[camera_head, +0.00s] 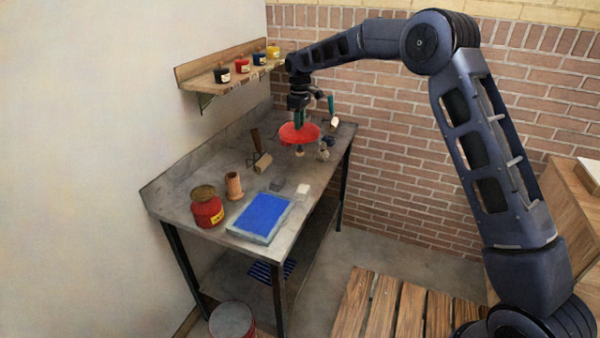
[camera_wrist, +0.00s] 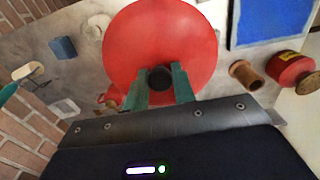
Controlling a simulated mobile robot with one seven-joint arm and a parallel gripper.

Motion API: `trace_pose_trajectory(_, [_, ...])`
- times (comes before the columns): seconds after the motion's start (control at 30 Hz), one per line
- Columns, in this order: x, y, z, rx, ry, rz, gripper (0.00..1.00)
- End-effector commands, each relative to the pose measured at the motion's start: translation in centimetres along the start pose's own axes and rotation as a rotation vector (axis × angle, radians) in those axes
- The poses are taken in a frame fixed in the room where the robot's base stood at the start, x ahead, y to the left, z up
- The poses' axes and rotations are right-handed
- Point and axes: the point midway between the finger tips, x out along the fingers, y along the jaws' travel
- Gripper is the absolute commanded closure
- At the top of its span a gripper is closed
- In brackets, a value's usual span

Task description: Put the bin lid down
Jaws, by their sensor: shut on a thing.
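The bin lid is a red round disc (camera_head: 299,134) with a dark knob in its middle. My gripper (camera_head: 299,122) is above the lid, its teal fingers shut on the knob. In the wrist view the red lid (camera_wrist: 160,35) fills the upper middle, with my gripper's fingers (camera_wrist: 160,82) on either side of the knob. The lid is over the far end of the grey workbench (camera_head: 190,208); I cannot tell whether it touches anything below. A red bin with a grey round top (camera_head: 232,320) stands on the floor, partly cut off by the frame.
A wall shelf (camera_head: 232,72) holds several small jars. A slatted wooden platform (camera_head: 385,310) lies on the floor.

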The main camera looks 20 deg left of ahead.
Motion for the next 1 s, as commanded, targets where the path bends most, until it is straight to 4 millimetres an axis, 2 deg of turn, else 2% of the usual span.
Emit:
trace_pose_trajectory(0.63, [13.1, 0.0, 0.1, 0.002, -0.003, -0.002, 0.99])
trace_pose_trajectory(0.8, [15.0, 0.1, 0.1, 0.002, -0.001, 0.000, 0.99])
trace_pose_trajectory(1.0, [16.1, 0.1, 0.1, 0.002, -0.003, -0.001, 0.99])
